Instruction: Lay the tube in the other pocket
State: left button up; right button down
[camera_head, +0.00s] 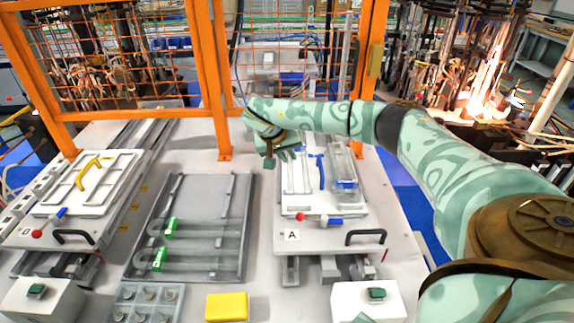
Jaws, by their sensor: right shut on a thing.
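My right gripper (279,154), on the arm that comes in from the right, is over the left edge of the white plate of fixture A (298,205). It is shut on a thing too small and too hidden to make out. Two U-shaped tubes with green tags, an upper one (171,228) and a lower one (159,259), lie on the grey tray (225,215) left of fixture A. A blue Y-shaped part (320,172) is on plate A, beside a clear cover (344,168). My left gripper is not in view.
Fixture B (50,215) is at the left with a yellow Y-shaped part (88,173). In front are a yellow block (227,307), a grey block with round knobs (146,305) and two white button boxes (45,303). An orange fence post (207,75) stands behind. The upper part of the grey tray is clear.

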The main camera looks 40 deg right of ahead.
notch_tip(320, 180, down, 3)
jog(key=shift+f, duration=0.1)
jog(key=shift+f, duration=0.15)
jog(key=c, duration=1.4)
grip_release()
jog(key=shift+f, duration=0.1)
